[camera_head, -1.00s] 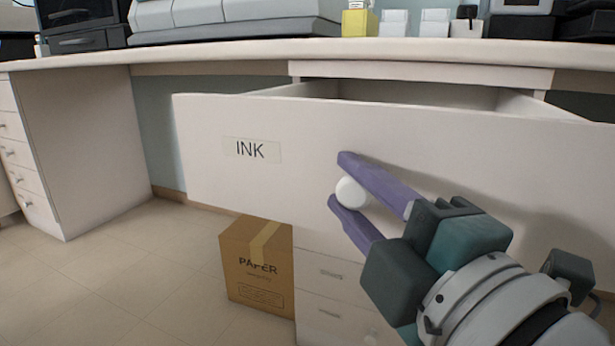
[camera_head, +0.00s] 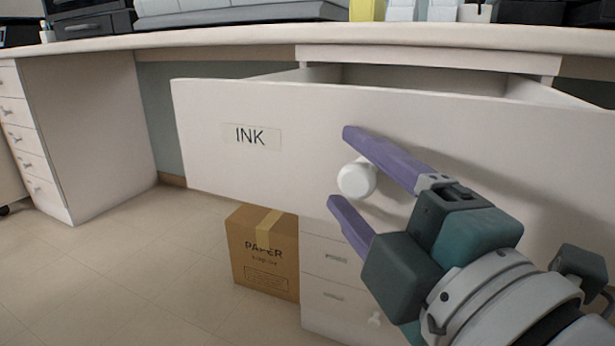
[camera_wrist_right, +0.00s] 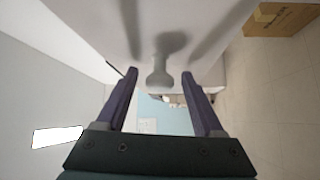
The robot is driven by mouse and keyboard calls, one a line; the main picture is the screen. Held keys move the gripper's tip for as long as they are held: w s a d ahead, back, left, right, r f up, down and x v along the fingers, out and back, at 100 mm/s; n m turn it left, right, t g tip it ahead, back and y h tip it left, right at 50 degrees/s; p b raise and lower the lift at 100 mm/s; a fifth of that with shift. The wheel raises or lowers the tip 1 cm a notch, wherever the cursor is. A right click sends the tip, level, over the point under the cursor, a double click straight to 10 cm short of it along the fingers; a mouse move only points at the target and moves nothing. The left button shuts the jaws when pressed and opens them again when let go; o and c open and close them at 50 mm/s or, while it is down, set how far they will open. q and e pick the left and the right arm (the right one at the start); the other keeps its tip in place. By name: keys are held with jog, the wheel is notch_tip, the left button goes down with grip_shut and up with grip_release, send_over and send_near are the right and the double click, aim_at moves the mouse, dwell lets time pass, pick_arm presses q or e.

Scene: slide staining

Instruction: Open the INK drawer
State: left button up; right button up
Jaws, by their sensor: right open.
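The INK drawer (camera_head: 215,165) is pulled out from under the counter, with its label on the left of its white front. Its open top shows in the head view. Its round white knob (camera_head: 357,180) sits between the purple fingers of my right gripper (camera_head: 340,168), which is open with a gap on either side of the knob. In the right wrist view the knob (camera_wrist_right: 160,75) also stands between the two spread fingers (camera_wrist_right: 162,74), apart from both. My left gripper is not in view.
A cardboard PAPER box (camera_head: 262,262) stands on the floor below the drawer, beside smaller drawers (camera_head: 332,277). The counter (camera_head: 230,42) runs above with devices on it. Another drawer cabinet (camera_head: 95,140) stands at the left. The floor between is clear.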

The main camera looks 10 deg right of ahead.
jog(key=v, duration=1)
jog(key=shift+r, duration=0.1)
